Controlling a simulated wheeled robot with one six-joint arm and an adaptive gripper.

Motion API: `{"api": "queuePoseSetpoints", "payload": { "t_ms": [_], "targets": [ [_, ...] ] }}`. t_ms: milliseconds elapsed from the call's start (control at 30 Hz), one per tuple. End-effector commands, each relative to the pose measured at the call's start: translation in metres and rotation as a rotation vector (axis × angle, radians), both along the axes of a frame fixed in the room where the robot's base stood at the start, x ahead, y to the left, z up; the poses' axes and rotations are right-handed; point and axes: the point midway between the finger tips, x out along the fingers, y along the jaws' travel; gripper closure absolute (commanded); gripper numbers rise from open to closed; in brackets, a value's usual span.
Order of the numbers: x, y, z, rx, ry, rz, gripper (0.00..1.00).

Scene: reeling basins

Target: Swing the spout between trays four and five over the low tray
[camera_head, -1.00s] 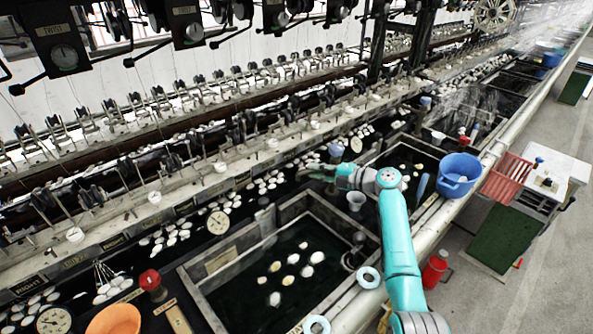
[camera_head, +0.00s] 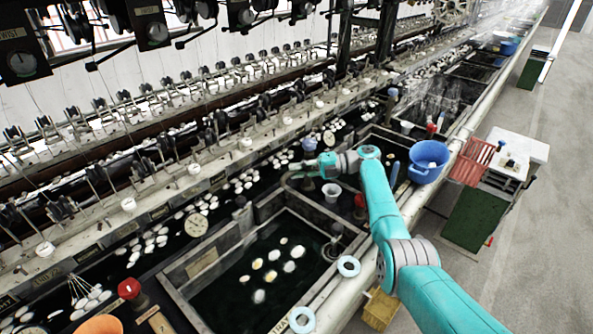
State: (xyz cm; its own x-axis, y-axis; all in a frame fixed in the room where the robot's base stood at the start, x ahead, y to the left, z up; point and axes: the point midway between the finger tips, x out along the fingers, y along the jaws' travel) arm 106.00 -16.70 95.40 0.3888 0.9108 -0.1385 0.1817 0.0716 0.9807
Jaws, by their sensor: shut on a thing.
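My gripper (camera_head: 307,167) reaches in from the right, over the gap between two sunken trays. It is shut on what looks like the spout (camera_head: 288,182), a thin grey-green curved pipe by the far corner of the near tray. The exact grip is too small to make out. The near tray (camera_head: 178,301) has a grey rim and dark water with several white and yellowish cocoons. The farther tray (camera_head: 377,133) lies beyond my wrist, partly hidden by my arm. I cannot read tray numbers or tell which tray is the low one.
A white cup (camera_head: 331,192) and a blue-topped post (camera_head: 309,144) stand close to my gripper. A blue basin (camera_head: 428,162) sits on the front edge, right of my arm. Reeling machinery runs along the back. A cart (camera_head: 483,208) stands in the open aisle at right.

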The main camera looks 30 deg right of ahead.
Motion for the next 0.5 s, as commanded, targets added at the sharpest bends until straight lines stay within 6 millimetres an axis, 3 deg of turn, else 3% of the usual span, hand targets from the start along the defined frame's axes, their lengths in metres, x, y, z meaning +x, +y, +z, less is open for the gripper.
{"api": "queuePoseSetpoints", "payload": {
  "t_ms": [433,467,500],
  "targets": [
    [-0.0029,-0.0005,-0.0044,0.0,0.007,0.01,1.0],
    [-0.0028,-0.0006,-0.0043,0.0,0.007,0.009,0.74],
    [-0.0027,-0.0006,-0.0043,0.001,0.006,0.009,0.64]
  ]
}}
